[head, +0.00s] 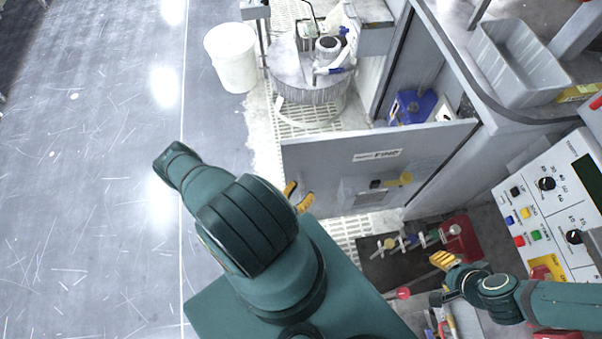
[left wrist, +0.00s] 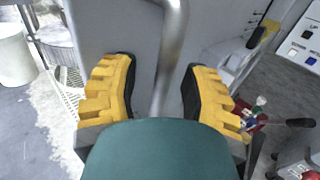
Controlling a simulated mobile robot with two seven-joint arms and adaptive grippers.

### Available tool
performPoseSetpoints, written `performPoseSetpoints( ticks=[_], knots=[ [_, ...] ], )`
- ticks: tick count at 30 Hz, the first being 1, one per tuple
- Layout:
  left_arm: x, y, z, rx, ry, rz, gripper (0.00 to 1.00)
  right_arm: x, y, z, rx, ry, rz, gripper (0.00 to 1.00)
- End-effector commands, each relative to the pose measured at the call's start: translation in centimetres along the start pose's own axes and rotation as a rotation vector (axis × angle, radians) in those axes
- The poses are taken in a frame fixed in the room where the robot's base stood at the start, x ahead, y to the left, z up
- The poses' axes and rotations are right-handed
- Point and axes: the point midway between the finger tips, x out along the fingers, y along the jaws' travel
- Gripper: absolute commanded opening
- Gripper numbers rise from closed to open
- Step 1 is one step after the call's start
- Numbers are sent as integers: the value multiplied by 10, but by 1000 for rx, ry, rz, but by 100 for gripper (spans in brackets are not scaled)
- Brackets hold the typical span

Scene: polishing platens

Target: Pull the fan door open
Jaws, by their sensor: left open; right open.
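The fan door (head: 325,165) is a grey panel with a white label, in the middle of the head view. It stands swung out from its cabinet, and the interior shows behind it. In the left wrist view the door (left wrist: 110,25) fills the background, with a curved metal handle (left wrist: 170,55) in front of it. My left gripper (head: 298,197) is at the door's lower left. In the left wrist view its yellow fingers (left wrist: 160,92) are open, one on each side of the handle, with gaps visible. My right gripper (head: 442,272) is open and empty at the lower right.
A blue container (head: 410,106) stands inside the cabinet. A round platen drum (head: 312,100) and a white bucket (head: 231,58) stand beyond the door. A control panel (head: 548,205) and a red box with valves (head: 462,238) are at right. The floor (head: 90,180) at left is clear.

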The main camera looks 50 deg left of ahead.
Motion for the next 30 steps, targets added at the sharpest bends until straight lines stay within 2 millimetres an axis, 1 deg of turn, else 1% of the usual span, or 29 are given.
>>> performPoseSetpoints(
  ticks=[2,5,15,19,24,30],
  knots=[
    [-4,0,0,-1,1,0,46,0,0,0,0,0,0,47],
    [-17,0,-1,-1,3,1,46,0,0,0,0,0,0,47],
    [-84,1,-1,0,3,4,46,0,0,0,0,0,0,47],
    [-104,1,0,0,2,3,46,0,0,0,0,0,0,47],
    [-118,1,0,1,0,3,46,0,0,0,0,0,0,47],
    [-121,1,0,1,1,3,46,0,0,0,0,0,0,47]
  ],
)
